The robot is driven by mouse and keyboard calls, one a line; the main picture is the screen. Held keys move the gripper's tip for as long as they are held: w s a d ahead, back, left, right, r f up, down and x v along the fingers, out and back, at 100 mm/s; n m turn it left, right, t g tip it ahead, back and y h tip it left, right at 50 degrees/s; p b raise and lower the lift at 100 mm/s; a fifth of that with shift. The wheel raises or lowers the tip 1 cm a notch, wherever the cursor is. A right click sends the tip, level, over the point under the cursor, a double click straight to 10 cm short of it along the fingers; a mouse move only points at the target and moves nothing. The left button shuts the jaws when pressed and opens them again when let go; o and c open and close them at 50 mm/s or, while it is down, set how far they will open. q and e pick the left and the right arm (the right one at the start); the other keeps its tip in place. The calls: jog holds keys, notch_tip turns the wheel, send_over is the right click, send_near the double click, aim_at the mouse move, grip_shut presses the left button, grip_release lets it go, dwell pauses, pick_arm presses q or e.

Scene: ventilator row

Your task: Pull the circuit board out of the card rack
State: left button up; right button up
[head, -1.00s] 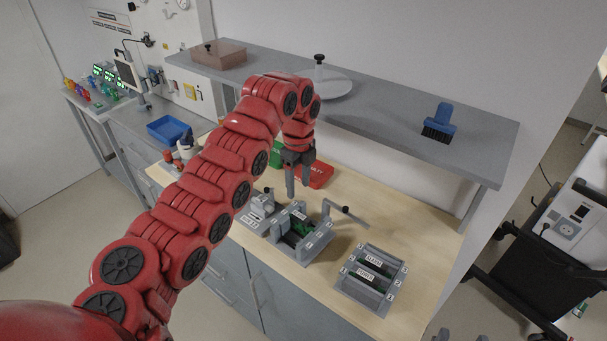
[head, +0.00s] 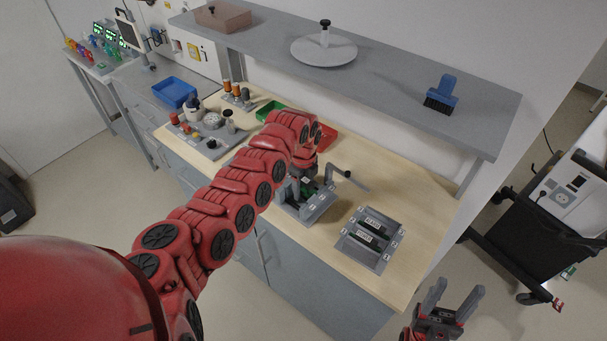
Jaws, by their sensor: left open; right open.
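A grey slotted rack (head: 318,210) stands on the wooden bench with a green circuit board (head: 308,191) upright in it. My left gripper (head: 298,188) reaches down over this rack at the board. Its fingers are partly hidden by the arm and rack, and I cannot tell whether they touch the board. A second grey rack (head: 378,264) to the right holds dark cards with white labels. My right gripper (head: 452,296) is open and empty at the lower right, off the bench's front edge.
A grey crank-like handle (head: 348,180) stands beside the first rack. A shelf (head: 390,95) with a blue brush (head: 441,94) and round plate (head: 324,50) overhangs the bench. A red tray (head: 326,138) and green tray (head: 270,110) lie behind my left arm. A black cart (head: 520,230) stands right.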

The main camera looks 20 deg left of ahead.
pick_arm(q)
jog(key=shift+f, duration=0.3)
grip_shut()
jog(key=c, duration=0.6)
grip_release()
jog(key=shift+c, duration=0.2)
grip_shut()
jog(key=shift+r, duration=0.1)
jog(key=shift+r+p, duration=2.05)
jog(key=shift+r, duration=0.85)
jog(key=shift+r+p, duration=0.6)
jog(key=shift+r, duration=0.7)
